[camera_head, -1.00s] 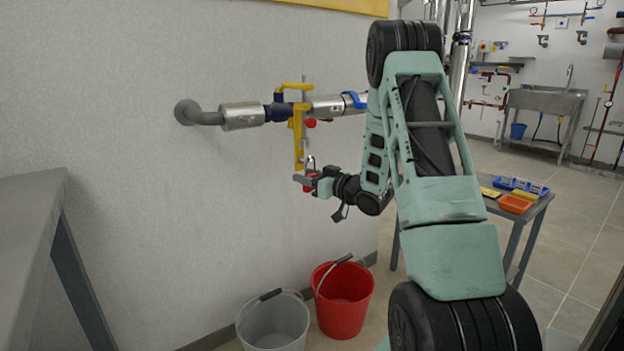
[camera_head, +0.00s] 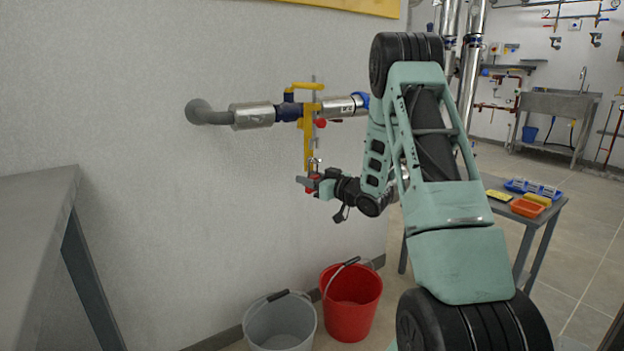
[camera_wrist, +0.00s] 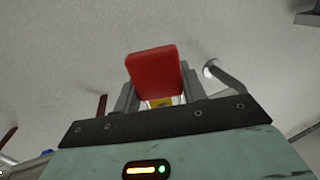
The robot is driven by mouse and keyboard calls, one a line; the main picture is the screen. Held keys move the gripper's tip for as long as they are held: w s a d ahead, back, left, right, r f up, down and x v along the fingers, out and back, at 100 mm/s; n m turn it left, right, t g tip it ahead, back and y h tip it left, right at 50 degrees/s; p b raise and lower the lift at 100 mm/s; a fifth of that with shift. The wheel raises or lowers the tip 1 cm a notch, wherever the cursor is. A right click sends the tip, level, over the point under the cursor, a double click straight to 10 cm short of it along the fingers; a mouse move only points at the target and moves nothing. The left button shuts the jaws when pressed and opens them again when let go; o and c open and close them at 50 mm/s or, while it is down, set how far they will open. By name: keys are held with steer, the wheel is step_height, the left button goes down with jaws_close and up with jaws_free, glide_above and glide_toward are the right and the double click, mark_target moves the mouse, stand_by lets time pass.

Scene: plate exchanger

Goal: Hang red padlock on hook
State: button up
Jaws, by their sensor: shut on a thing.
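The red padlock (camera_head: 312,186) is held in my gripper (camera_head: 309,183), with its silver shackle pointing up in the head view. In the wrist view the red padlock body (camera_wrist: 154,72) sits between the two grey fingers of my gripper (camera_wrist: 152,98). A yellow bracket (camera_head: 308,140) hangs down from the pipe just above the padlock. The shackle is close to the lower end of this bracket; I cannot tell whether they touch. No separate hook can be made out clearly at this size.
A silver pipe (camera_head: 252,115) with a yellow valve handle (camera_head: 304,87) runs out from the wall. A red bucket (camera_head: 350,312) and a grey bucket (camera_head: 279,334) stand on the floor below. A grey table (camera_head: 30,215) is at left; a small table with trays (camera_head: 528,207) is at right.

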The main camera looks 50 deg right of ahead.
steer(key=shift+s, duration=0.1)
steer(key=o, duration=1.2)
steer(key=shift+r, duration=0.1)
steer(key=shift+s+d, duration=0.1)
steer(key=s+p, duration=0.2)
steer(key=s, duration=1.5)
steer(key=shift+s+d, duration=0.2)
